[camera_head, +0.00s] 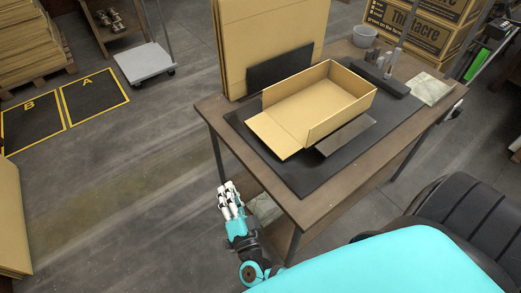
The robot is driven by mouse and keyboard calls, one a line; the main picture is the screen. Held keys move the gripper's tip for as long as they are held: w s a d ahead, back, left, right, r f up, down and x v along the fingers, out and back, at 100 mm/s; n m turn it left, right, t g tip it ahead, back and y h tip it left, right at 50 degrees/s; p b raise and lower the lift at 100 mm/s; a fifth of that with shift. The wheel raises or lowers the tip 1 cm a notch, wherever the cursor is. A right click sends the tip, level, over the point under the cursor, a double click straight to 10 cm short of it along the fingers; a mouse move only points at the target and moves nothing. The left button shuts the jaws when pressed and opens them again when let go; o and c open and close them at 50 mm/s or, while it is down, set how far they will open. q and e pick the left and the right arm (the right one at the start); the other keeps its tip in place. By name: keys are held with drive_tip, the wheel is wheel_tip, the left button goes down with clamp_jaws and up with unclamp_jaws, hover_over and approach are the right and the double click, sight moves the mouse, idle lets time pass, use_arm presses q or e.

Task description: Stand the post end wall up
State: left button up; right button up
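A cardboard tray (345,110) sits on a dark mat (300,180) on the wooden table. Its two long walls and its far right end wall stand up. The end wall at its near left (274,136) lies folded outward, flat or nearly flat, so that end is open. I take this to be the post end wall, but no label shows. My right gripper (228,193) is low, left of the table's near left edge, apart from the tray. Its pale fingers point up in the picture, with nothing seen in them; their gap is too small to judge. My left gripper is not in view.
A dark upright panel (280,67) stands behind the tray, before tall cardboard sheets (235,45). A grey cup (364,36) and a dark bar-shaped holder (380,78) stand behind and right. A black chair (460,210) is at right.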

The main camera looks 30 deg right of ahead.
wheel_tip(320, 180, up, 3)
drive_tip(key=s+d+m+g+h+b, duration=0.1)
drive_tip(key=s+d+m+h+b, duration=0.1)
drive_tip(key=m+h, duration=0.35)
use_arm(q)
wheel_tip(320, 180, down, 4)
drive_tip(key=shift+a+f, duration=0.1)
use_arm(e)
drive_tip(key=m+g+h, duration=0.2)
drive_tip(key=m+g, duration=0.3)
drive_tip(key=m, duration=0.2)
approach(265, 138)
drive_tip(key=x, duration=1)
drive_tip(key=shift+f, duration=0.1)
drive_tip(key=shift+c, duration=0.4)
clamp_jaws()
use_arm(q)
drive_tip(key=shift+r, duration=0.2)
